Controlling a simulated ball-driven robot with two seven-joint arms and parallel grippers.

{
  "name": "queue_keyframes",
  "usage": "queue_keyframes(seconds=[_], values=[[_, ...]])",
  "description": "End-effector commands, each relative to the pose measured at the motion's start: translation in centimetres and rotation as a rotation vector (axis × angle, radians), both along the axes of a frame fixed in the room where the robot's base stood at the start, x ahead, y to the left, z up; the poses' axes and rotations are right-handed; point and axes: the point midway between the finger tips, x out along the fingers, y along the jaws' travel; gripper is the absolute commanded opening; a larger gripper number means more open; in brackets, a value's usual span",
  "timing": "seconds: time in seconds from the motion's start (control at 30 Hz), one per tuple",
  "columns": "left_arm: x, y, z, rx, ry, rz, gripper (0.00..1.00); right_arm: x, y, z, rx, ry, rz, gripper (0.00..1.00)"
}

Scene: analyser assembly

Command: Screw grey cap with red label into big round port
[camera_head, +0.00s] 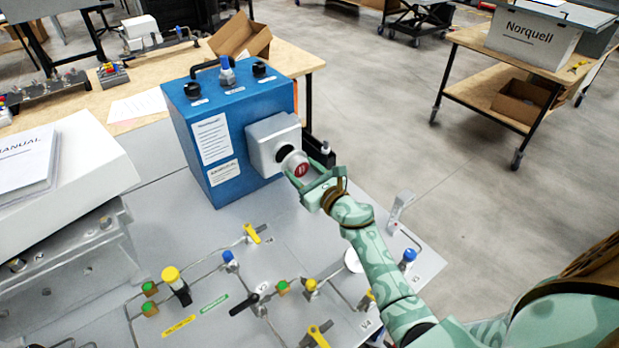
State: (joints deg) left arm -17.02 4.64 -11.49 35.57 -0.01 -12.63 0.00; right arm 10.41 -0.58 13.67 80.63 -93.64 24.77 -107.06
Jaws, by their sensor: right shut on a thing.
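The grey cap with a red label (299,169) is at the front face of the grey housing on the right side of the blue analyser box (226,135). My right gripper (301,183) is shut on the cap, with its green fingers at the cap's lower edge. The grey housing (269,136) has a round dark opening behind the cap, and the cap hides most of the big round port there. I cannot tell how far the cap sits in the port. My left gripper is not in view.
A grey panel with pipes and valves (214,299) lies in front of the box, with yellow, blue and black handles standing up. A white box with a manual (75,180) stands at the left. The floor at the right is open, with a cart behind.

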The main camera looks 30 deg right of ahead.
Motion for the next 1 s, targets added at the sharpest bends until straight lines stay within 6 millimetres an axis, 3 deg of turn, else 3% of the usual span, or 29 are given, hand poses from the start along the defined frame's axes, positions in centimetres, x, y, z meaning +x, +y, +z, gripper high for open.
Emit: queue_keyframes(seconds=[0.63,0.9,1.0], values=[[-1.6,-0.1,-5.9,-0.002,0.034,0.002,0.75,1.2,0.1,-0.5,-1.205,-0.168,0.004,0.25],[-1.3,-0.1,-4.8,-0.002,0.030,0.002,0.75,1.7,0.2,0.5,-1.820,-0.259,0.000,0.25],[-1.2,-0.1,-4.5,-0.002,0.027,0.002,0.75,1.8,0.2,0.4,-1.925,-0.272,-0.003,0.25]])
